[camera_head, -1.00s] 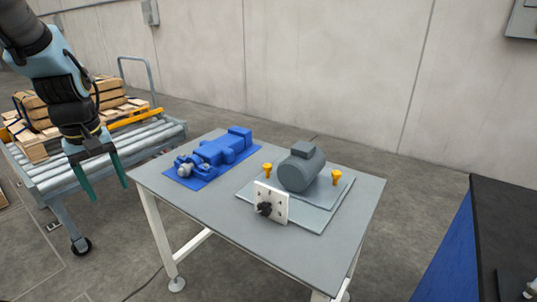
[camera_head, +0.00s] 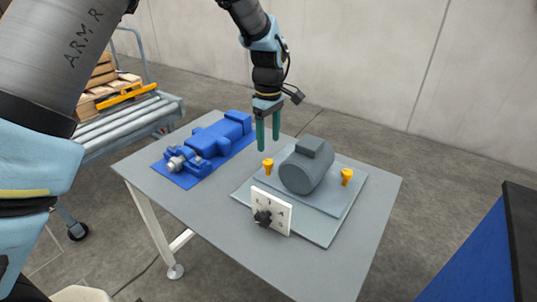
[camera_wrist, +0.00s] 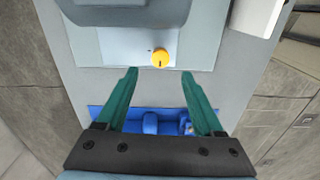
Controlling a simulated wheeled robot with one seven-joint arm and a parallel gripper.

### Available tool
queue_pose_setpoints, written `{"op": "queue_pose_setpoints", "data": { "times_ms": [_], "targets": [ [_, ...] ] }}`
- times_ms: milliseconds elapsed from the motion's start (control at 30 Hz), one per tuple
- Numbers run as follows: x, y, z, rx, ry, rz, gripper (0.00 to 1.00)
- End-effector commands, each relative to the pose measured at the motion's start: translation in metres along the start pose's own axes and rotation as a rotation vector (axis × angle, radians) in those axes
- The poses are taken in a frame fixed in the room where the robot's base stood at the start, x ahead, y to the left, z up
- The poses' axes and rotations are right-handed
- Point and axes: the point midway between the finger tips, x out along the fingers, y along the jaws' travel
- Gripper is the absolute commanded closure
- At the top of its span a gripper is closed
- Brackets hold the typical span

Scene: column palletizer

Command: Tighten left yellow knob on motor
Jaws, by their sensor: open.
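The left yellow knob (camera_head: 268,166) stands upright on the grey base plate, just left of the grey motor (camera_head: 306,167). It also shows in the wrist view (camera_wrist: 160,58), beyond my fingertips and between their lines. A second yellow knob (camera_head: 347,176) stands to the right of the motor. My gripper (camera_head: 268,148) is open and empty, fingers pointing down, above and close behind the left knob. In the wrist view the two green fingers (camera_wrist: 158,70) are spread wide. I cannot tell the exact height of the fingertips over the knob.
A blue machine part (camera_head: 208,142) lies on a blue mat at the table's left. A white panel with a black knob (camera_head: 270,211) stands at the plate's front. The grey table (camera_head: 330,262) is bare at the front. A conveyor (camera_head: 125,118) stands at the left.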

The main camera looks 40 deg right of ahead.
Motion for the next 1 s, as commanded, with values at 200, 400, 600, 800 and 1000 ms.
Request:
{"op": "queue_pose_setpoints", "data": {
  "times_ms": [200, 400, 600, 800, 1000],
  "targets": [
    [0.040, -0.001, 0.000, 0.001, -0.001, -0.003, 0.31],
    [0.064, 0.000, 0.000, 0.001, -0.001, -0.001, 0.31],
    [0.071, 0.000, 0.000, 0.001, 0.000, 0.002, 0.31],
    [0.071, 0.000, -0.001, 0.001, 0.000, 0.002, 0.31],
    [0.071, 0.000, -0.001, 0.001, 0.000, 0.001, 0.53]
  ]
}}
